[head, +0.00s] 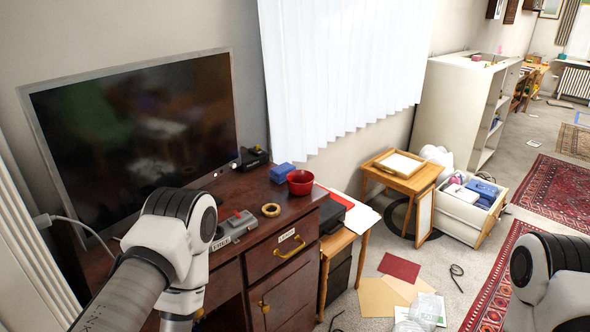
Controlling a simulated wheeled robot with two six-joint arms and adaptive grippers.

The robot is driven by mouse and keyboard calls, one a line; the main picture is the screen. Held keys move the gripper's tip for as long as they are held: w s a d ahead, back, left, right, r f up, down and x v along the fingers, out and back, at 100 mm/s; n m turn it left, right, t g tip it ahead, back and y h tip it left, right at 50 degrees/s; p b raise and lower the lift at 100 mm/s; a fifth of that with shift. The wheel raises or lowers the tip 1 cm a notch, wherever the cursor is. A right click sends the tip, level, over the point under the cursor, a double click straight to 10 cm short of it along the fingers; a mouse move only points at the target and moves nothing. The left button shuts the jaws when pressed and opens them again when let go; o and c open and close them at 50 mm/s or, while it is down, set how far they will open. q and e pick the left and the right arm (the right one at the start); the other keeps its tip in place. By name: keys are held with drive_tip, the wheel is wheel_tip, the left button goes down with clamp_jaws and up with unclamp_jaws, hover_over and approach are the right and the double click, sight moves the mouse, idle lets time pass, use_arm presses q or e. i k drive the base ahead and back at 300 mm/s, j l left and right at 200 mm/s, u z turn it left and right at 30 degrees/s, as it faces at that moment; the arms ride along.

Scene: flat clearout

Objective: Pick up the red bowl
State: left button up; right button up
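The red bowl (300,182) stands upright on the top of the dark wooden desk (245,252), near its right end. It looks empty. My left arm comes in from the left and covers part of the desk's front left. Its gripper is not visible; the arm runs out of the bottom of the view. My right arm shows only at the lower right corner, and its gripper is also out of view. Neither arm is touching the bowl.
A blue block (283,172) sits beside the bowl. A yellow ring (271,210) and a grey device (236,226) lie nearer. A large screen (140,130) stands behind. A small table (340,241) with papers adjoins the desk's right. Papers (385,297) lie on the floor.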

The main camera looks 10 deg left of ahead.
sight(300, 184)
drive_tip(key=i+l+u, duration=0.2)
drive_tip(key=i+l, duration=0.2)
drive_tip(key=i+l+u, duration=0.25)
drive_tip(key=i+l, duration=0.2)
drive_tip(key=i+l+u, duration=0.2)
drive_tip(key=i+l, duration=0.2)
drive_tip(key=l, duration=0.25)
